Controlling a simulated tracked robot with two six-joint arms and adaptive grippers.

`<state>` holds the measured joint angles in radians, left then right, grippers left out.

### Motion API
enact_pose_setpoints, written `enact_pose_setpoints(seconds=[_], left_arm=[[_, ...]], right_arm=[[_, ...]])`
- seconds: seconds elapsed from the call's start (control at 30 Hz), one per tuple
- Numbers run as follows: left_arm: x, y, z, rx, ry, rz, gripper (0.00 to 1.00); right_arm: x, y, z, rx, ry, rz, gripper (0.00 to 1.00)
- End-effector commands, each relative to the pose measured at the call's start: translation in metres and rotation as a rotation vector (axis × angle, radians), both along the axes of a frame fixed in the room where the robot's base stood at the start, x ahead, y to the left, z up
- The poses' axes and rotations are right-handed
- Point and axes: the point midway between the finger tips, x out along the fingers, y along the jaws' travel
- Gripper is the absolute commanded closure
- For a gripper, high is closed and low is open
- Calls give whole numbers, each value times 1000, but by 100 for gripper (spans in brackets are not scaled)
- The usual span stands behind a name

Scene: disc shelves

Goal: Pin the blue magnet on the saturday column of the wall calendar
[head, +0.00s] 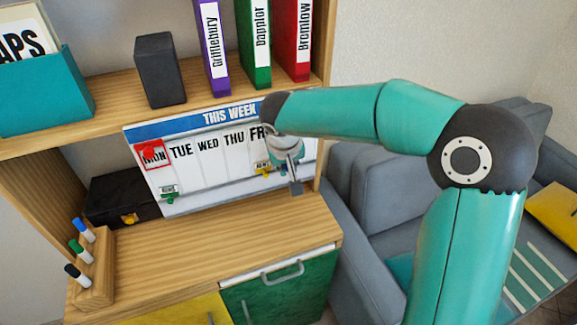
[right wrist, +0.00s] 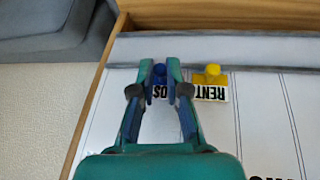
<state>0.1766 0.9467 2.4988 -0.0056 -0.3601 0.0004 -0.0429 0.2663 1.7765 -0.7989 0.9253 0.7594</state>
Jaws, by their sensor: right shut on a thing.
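The wall calendar (head: 205,165) leans at the back of the desk, headed THIS WEEK, with day columns from MON rightward. My right gripper (head: 293,176) is in front of its right part and hides the weekend headings. In the right wrist view my gripper (right wrist: 159,80) has its fingertips closed around the blue magnet (right wrist: 159,69). A partly hidden white card shows below that magnet, by the calendar's grey bottom strip. I cannot tell whether the magnet touches the board. My left gripper is not in view.
A yellow magnet (right wrist: 212,73) with a RENT card sits close beside the blue one. A green magnet card (head: 168,191) is at the calendar's lower left, a red frame (head: 153,155) around MON. Binders (head: 255,45) stand above; a marker holder (head: 95,275) stands left. The desktop's middle is clear.

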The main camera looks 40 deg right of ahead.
Motion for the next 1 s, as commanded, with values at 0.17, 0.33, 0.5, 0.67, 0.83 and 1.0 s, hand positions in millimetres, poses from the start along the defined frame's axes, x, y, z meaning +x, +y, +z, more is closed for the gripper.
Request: enact_pose_setpoints(seconds=[0.17, 0.33, 0.5, 0.67, 0.83, 1.0], left_arm=[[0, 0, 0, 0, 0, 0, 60], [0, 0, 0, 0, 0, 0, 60], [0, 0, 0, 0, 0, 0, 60], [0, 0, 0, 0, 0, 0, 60], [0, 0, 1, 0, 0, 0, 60], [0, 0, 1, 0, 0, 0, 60]], right_arm=[[0, 0, 0, 0, 1, 0, 100], [0, 0, 0, -1, 1, -1, 64], [0, 0, 0, 0, 1, -1, 57], [0, 0, 0, 0, 1, -1, 57], [-2, 2, 9, 0, -2, -1, 57], [-10, 9, 34, 1, -5, 0, 57]])
